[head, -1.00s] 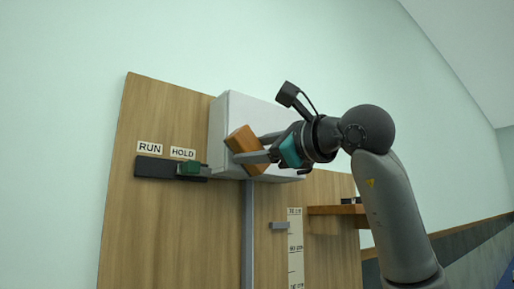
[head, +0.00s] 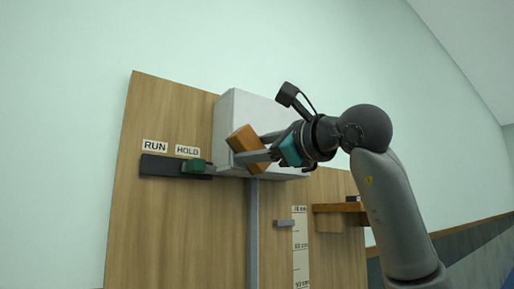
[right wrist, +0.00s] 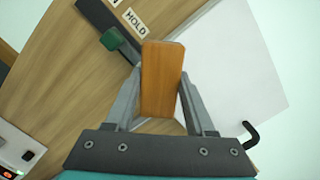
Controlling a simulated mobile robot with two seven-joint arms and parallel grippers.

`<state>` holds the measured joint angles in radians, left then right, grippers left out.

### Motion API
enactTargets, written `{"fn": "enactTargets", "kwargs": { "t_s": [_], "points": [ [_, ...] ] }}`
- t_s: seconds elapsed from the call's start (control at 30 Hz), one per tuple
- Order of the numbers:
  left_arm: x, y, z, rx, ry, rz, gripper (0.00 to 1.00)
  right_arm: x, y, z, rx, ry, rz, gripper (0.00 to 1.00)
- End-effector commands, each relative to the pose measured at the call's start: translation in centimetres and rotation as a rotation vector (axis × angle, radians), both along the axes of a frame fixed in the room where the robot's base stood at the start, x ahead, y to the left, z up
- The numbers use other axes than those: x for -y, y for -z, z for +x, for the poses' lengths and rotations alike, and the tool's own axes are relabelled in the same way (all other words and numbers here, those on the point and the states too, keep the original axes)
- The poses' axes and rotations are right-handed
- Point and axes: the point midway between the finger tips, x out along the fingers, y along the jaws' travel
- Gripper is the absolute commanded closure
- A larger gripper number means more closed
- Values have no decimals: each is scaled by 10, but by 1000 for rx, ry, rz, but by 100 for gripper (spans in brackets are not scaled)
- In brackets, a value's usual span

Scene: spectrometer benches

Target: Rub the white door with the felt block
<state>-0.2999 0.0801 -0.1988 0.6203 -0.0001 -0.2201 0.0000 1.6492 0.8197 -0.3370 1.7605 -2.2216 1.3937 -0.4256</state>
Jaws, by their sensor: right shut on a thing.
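The white door (head: 268,108) is the front of a white box on a wooden board, in the middle of the head view. It also fills much of the right of the right wrist view (right wrist: 235,75). My right gripper (head: 250,146) is in front of the door's lower left part. It is shut on an orange-brown block (head: 242,142), the felt block, which is tilted in the head view. In the right wrist view the block (right wrist: 162,80) stands between the two fingers, over the door's left edge. I cannot tell whether it touches the door. My left gripper is not in view.
A green knob (head: 194,166) sits on a dark slide rail (head: 160,166) below the RUN and HOLD labels, close left of the block. A grey vertical strip (head: 253,235), a height scale (head: 300,250) and a wooden shelf (head: 335,208) are below the box.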

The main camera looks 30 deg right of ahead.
Motion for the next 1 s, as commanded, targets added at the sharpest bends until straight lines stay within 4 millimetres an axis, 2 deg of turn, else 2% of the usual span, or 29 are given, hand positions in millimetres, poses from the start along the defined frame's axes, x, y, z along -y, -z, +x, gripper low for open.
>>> {"fn": "enactTargets", "kwargs": {
  "t_s": [0.57, 1.0],
  "points": [
    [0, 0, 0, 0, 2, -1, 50, 0, 0, 9, 1, 0, 0, 90],
    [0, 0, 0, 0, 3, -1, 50, 34, 0, 10, 0, 1, 1, 90]
  ]
}}
